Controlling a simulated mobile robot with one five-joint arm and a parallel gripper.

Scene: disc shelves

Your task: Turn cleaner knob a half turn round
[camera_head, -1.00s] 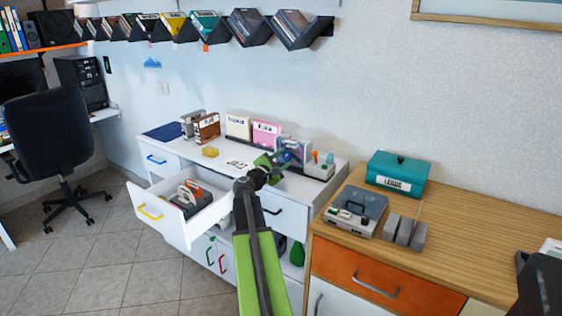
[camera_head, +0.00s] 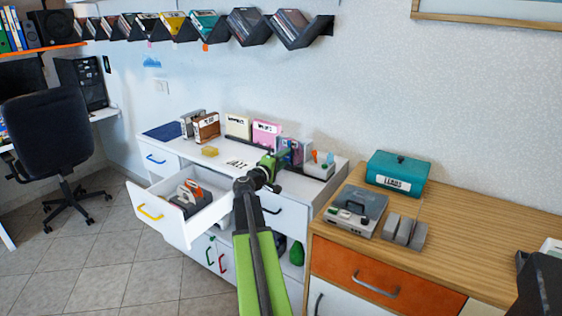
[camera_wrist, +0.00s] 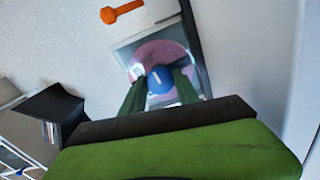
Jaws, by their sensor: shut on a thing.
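The cleaner is a clear-cased box (camera_head: 297,149) on the white cabinet top, with a pink-purple disc (camera_wrist: 158,52) behind its knob in the wrist view. The blue knob (camera_wrist: 160,79) carries a pale line, which looks close to upright in the wrist view. My gripper (camera_wrist: 160,86) is shut on the knob, one green finger on each side. In the head view my gripper (camera_head: 282,156) reaches the front of the cleaner and hides the knob.
A grey box with an orange lever (camera_head: 318,163) stands right beside the cleaner. An open drawer (camera_head: 184,208) juts out at the left below. A wooden cabinet with a teal box (camera_head: 397,172) stands to the right. Labelled disc boxes (camera_head: 238,126) stand to the left.

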